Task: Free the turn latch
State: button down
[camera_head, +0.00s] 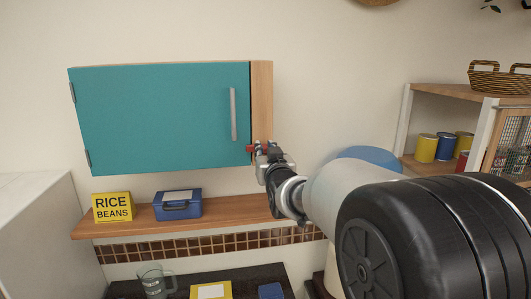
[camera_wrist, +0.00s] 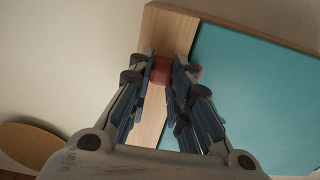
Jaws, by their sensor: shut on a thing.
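The turn latch is a small red piece (camera_head: 252,149) at the lower right corner of the teal cabinet door (camera_head: 160,115). In the wrist view the red latch (camera_wrist: 161,71) sits on the wooden cabinet edge (camera_wrist: 168,35), and part of it shows right of the right finger, over the teal door. My gripper (camera_head: 262,150) is at the latch, and in the wrist view my gripper (camera_wrist: 162,75) has its fingers on either side of it, shut on it. The fingers hide part of the latch. The door looks closed, with a vertical grey handle (camera_head: 233,114).
Below the cabinet, a wooden shelf (camera_head: 235,215) holds a yellow rice and beans box (camera_head: 113,207) and a blue case (camera_head: 178,204). A shelf unit with yellow and blue cans (camera_head: 426,148) stands at the right. A jug (camera_head: 152,281) stands on the dark counter below.

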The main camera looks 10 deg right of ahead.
jog(key=shift+m+b, duration=0.3)
jog(key=shift+b, duration=0.1)
jog(key=m+b, duration=0.1)
jog(key=b, duration=0.1)
jog(key=m+b, duration=0.2)
jog(key=shift+f+m+b, duration=0.2)
jog(key=shift+m+b, duration=0.1)
jog(key=shift+b, duration=0.1)
jog(key=shift+d+r+m+b, duration=0.1)
jog(key=shift+m+b, duration=1.85)
jog(key=shift+m, duration=1.45)
jog(key=shift+d+m+b, duration=0.1)
jog(key=shift+m+b, duration=1.85)
jog(key=shift+m, duration=1.45)
jog(key=shift+a, duration=0.1)
jog(key=c, duration=1.5)
grip_release()
